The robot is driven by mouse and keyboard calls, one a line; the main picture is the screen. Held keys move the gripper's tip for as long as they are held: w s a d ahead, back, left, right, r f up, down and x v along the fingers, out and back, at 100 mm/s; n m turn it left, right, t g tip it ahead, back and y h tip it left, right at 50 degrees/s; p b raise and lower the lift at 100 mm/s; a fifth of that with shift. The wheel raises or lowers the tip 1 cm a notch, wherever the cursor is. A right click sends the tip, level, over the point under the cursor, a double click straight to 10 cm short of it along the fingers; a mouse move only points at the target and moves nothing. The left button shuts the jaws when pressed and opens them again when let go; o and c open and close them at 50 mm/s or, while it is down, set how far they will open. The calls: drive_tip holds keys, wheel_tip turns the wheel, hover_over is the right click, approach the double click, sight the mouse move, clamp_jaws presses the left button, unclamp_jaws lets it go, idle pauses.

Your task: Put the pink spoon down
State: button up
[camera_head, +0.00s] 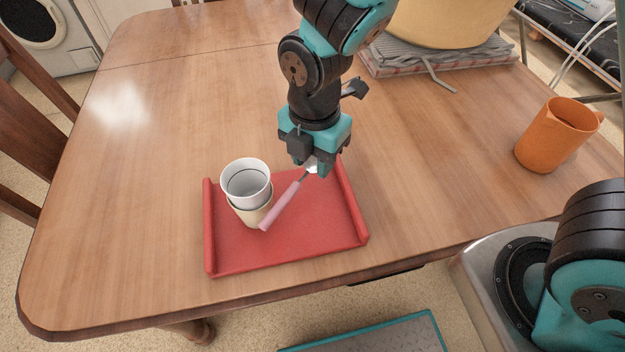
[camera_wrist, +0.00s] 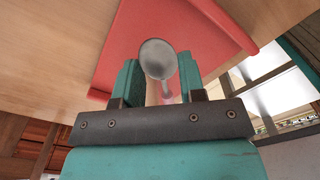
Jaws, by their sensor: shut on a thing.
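The pink spoon (camera_head: 280,206) has a pink handle and a metal bowl. My gripper (camera_head: 310,168) is shut on it near the bowl end, over the back right part of the red tray (camera_head: 300,252). The handle slants down to the left, and its end overlaps the lower cup in the head view. In the wrist view the spoon's round bowl (camera_wrist: 158,58) faces the camera between my gripper's fingers (camera_wrist: 160,82). The red tray (camera_wrist: 200,28) lies beyond it. I cannot tell whether the handle touches the tray.
A white cup (camera_head: 246,180) sits in a beige cup (camera_head: 252,214) on the tray's left part. An orange jug (camera_head: 552,140) stands at the right. A large yellow pot (camera_head: 440,22) rests on folded cloth (camera_head: 430,62) at the back. The table (camera_head: 150,150) is clear left of the tray.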

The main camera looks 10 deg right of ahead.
sight(314, 188)
drive_tip(key=shift+f+b, duration=0.3)
drive_tip(key=shift+f, duration=2.65)
drive_tip(key=shift+f, duration=0.15)
drive_tip(key=o, duration=1)
